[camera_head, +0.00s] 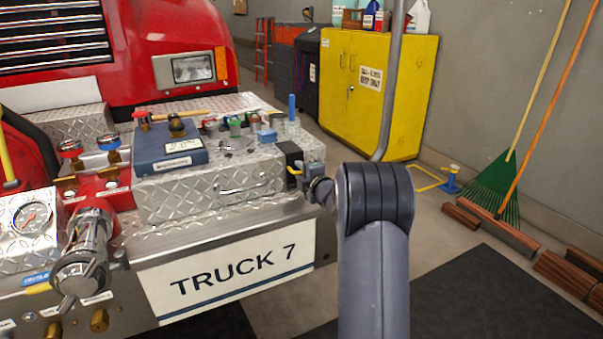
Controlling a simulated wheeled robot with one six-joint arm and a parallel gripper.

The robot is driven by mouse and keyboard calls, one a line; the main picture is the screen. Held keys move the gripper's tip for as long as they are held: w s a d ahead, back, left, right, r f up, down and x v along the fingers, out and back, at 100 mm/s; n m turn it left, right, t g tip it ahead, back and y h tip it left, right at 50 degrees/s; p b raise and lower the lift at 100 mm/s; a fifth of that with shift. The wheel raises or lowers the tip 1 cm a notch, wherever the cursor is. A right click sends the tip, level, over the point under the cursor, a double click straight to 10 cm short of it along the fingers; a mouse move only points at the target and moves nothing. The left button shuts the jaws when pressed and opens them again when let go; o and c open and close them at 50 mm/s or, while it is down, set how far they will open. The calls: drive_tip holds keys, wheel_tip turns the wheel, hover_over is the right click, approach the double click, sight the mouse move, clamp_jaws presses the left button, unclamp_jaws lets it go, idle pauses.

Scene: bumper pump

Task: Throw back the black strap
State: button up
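A silver diamond-plate box (215,188) sits on the bumper of the red truck (160,50). A small black piece (290,151) shows at the box's right front corner; it may be the black strap, but I cannot tell for sure.
On the box lie a blue case (170,150), a wooden-handled hammer (175,115) and several small bottles and caps. A chrome valve (82,265) and gauge (32,218) stand at the left.

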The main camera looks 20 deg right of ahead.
drive_tip(key=shift+c, duration=0.6)
clamp_jaws()
drive_tip(key=shift+r+p, duration=0.2)
drive_tip(key=shift+p, duration=0.15)
